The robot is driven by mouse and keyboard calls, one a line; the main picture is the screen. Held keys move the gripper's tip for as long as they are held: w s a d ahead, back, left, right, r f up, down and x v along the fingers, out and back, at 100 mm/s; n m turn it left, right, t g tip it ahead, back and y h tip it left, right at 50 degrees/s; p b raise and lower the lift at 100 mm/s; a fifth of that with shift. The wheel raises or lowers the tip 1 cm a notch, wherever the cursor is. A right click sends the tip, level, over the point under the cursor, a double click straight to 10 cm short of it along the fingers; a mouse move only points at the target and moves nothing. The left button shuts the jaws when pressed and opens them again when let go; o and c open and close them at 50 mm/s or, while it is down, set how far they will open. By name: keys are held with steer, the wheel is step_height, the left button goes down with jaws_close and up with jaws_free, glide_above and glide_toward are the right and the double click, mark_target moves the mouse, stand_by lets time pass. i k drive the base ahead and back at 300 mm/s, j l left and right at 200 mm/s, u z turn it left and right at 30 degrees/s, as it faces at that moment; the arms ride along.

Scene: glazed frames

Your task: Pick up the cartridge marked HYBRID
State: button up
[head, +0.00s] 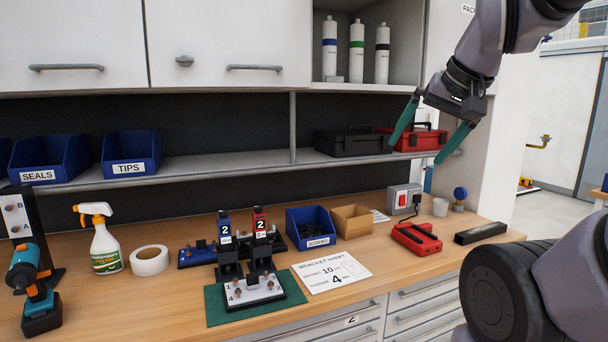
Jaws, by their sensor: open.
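Three white cartridges stand upright in the open cubby of the upper cabinet in the head view. One has a blue band (329,55), the middle one a green band (356,60), and the right one a dark band (382,62). Their markings are too small to read, so I cannot tell which says HYBRID. My gripper (416,152) is open and empty, its two green fingers spread and pointing down. It is to the right of and lower in the picture than the cartridges, in front of the red toolbox.
The cubby's right wall (422,40) stands between cartridges and my arm. Below, a shelf holds a black case (350,143) and red toolbox (420,138). The bench (400,275) carries bins, fixtures and a spray bottle (104,245).

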mark_target(356, 29)
steer(key=i+l+u, duration=0.1)
steer(key=l, duration=0.35)
steer(key=i+l+u, duration=0.15)
steer(key=l, duration=0.3)
steer(key=i+l+u, duration=0.1)
steer(key=l, duration=0.35)
steer(key=i+l+u, duration=0.15)
steer(key=l, duration=0.3)
steer(key=i+l+u, duration=0.1)
steer(key=l, duration=0.4)
